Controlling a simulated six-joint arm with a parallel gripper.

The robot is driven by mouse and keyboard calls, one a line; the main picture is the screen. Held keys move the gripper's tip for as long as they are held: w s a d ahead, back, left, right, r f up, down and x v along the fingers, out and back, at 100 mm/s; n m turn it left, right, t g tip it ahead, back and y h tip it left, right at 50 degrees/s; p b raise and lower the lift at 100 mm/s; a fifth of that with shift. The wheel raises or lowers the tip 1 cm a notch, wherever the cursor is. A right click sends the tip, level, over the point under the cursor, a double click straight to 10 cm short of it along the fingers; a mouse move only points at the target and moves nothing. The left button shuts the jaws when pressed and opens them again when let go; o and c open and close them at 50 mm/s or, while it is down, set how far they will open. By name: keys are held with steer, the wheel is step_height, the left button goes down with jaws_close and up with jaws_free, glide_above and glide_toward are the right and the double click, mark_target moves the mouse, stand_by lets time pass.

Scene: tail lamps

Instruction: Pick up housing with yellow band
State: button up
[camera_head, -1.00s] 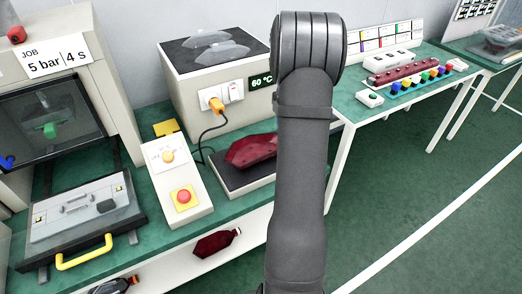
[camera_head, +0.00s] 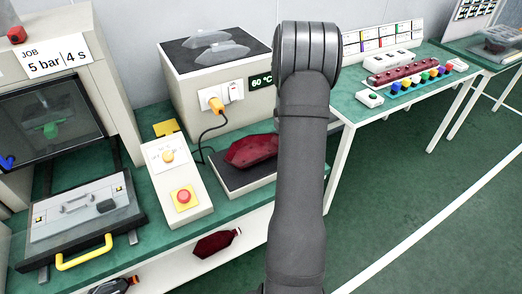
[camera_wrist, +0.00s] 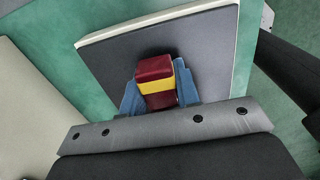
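In the wrist view, a dark red housing with a yellow band (camera_wrist: 156,85) is between the two blue fingers of my gripper (camera_wrist: 158,92). The fingers lie close along its left and right sides; I cannot tell whether they press on it. It is over a dark grey pad (camera_wrist: 105,55), and its contact with the pad is unclear. In the head view, my arm hides the gripper. A dark red glossy housing (camera_head: 250,151) lies on the pad there, its right part behind my arm and no band showing.
A control box with a red button (camera_head: 184,197) stands left of the pad. A heater box (camera_head: 215,65) reading 60 °C stands behind, its cable in front. Another dark red piece (camera_head: 216,243) lies on the lower shelf. A press with a grey fixture (camera_head: 85,222) is at the left.

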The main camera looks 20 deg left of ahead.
jaws_close()
